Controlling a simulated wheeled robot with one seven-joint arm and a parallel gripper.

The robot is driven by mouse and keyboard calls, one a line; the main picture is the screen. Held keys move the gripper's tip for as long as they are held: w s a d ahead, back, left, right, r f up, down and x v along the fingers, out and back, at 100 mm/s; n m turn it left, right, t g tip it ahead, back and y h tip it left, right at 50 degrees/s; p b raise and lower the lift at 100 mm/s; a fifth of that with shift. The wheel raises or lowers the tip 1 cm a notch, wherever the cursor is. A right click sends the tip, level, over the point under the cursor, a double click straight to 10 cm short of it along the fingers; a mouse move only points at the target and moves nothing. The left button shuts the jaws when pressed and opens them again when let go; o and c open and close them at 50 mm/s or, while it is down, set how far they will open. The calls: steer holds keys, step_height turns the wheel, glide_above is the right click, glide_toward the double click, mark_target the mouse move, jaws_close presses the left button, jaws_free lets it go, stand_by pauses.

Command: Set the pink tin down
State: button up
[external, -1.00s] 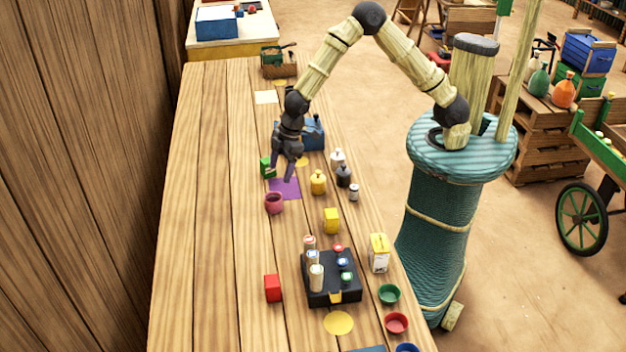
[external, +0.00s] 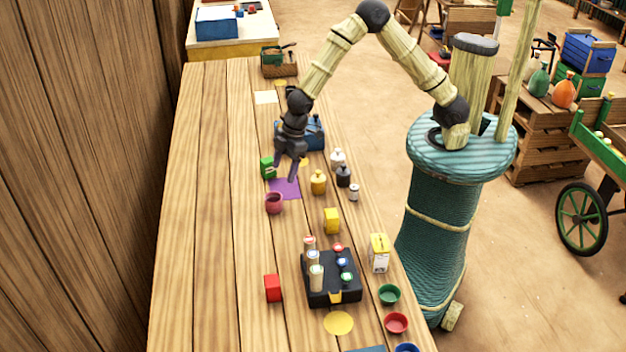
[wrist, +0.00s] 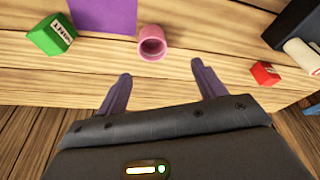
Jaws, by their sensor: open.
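The pink tin (external: 274,204) is a small round open-topped tin on the wooden table, close to the lower left corner of a flat purple mat (external: 285,188). In the wrist view the tin (wrist: 152,44) is beside the mat (wrist: 108,14); I cannot tell whether it touches the edge. My gripper (external: 285,173) is open and empty, above the table over the mat area. In the wrist view its spread fingers (wrist: 161,72) have nothing between them, and the tin shows beyond their tips.
A green box (external: 267,167) stands left of the mat and a yellow jar (external: 318,182) right of it. A yellow block (external: 331,221), red block (external: 273,288) and black tray (external: 333,290) with several bottles are nearer the camera. The table's left side is clear.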

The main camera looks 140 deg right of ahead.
steer(key=a+r+n, duration=0.1)
steer(key=a+r, duration=0.1)
steer(key=a, duration=0.9)
steer(key=a+r+n, duration=0.2)
steer(key=a+r, duration=0.1)
steer(key=a, duration=0.7)
steer(key=s+a+r+n+y, duration=0.1)
steer(key=s+a+r, duration=0.1)
steer(key=s+a, duration=0.8)
steer(key=a, duration=0.4)
steer(key=shift+s+a+r+g, duration=0.2)
steer(key=shift+s+r+g, duration=0.05)
steer(key=shift+s+g, duration=0.05)
